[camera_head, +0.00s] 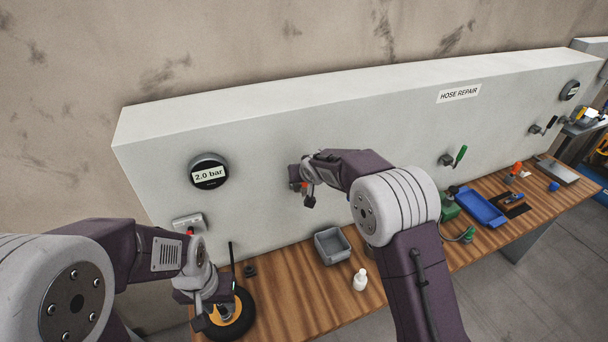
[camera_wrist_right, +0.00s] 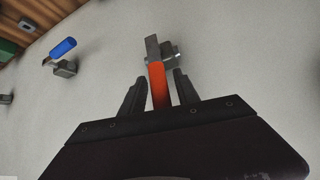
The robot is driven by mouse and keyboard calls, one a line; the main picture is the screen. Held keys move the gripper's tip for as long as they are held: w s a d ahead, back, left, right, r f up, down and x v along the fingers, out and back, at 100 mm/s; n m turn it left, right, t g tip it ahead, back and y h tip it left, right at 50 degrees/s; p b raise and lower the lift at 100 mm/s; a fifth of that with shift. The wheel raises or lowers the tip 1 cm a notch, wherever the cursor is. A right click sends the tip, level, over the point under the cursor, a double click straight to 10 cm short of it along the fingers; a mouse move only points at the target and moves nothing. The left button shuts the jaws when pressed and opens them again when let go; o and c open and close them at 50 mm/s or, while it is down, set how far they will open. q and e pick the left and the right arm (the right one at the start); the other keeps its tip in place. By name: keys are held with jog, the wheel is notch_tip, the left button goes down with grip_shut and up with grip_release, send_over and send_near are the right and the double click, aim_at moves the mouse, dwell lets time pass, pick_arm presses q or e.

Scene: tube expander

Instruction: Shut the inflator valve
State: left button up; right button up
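A valve with an orange-red lever (camera_wrist_right: 157,85) sits on the grey panel in the right wrist view. My right gripper (camera_wrist_right: 158,92) is open, with one finger on each side of the lever and a gap at both sides. In the head view my right gripper (camera_head: 306,192) is at the panel, mostly hidden by my own arm. A round gauge (camera_head: 209,172) on the panel reads 2.0 bar. My left gripper (camera_head: 214,306) is low at the left by a wheel with a yellow hub (camera_head: 243,318); its fingers are too unclear to read.
A blue-handled valve (camera_wrist_right: 62,48) is on the panel beside the lever. The wooden bench (camera_head: 297,285) holds a grey bin (camera_head: 333,246), a white bottle (camera_head: 360,280) and a blue tray (camera_head: 481,207). A green-handled valve (camera_head: 460,155) is further right on the panel.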

jog(key=shift+r, duration=0.1)
jog(key=b+v, duration=0.2)
jog(key=v, duration=0.7)
jog(key=shift+b, duration=0.3)
jog(key=shift+d, duration=0.1)
jog(key=s+d+f+m+g+h+b, duration=0.1)
jog(key=s+d+f+g+b, duration=0.1)
jog(key=s+d+f+b, duration=0.35)
jog(key=s+d+f+g+b, duration=0.1)
jog(key=s+d+f+b, duration=0.15)
jog(key=s+f, duration=0.65)
jog(key=s+d+f+g+b, duration=0.1)
jog(key=s+d+f+g, duration=0.1)
jog(key=s+f, duration=0.4)
jog(key=s+d+f+g+b, duration=0.2)
jog(key=s+d+f, duration=0.1)
jog(key=s+f, duration=0.4)
jog(key=shift+s+d+f+m, duration=0.2)
jog(key=shift+s+d+m, duration=0.2)
jog(key=shift+s, duration=0.6)
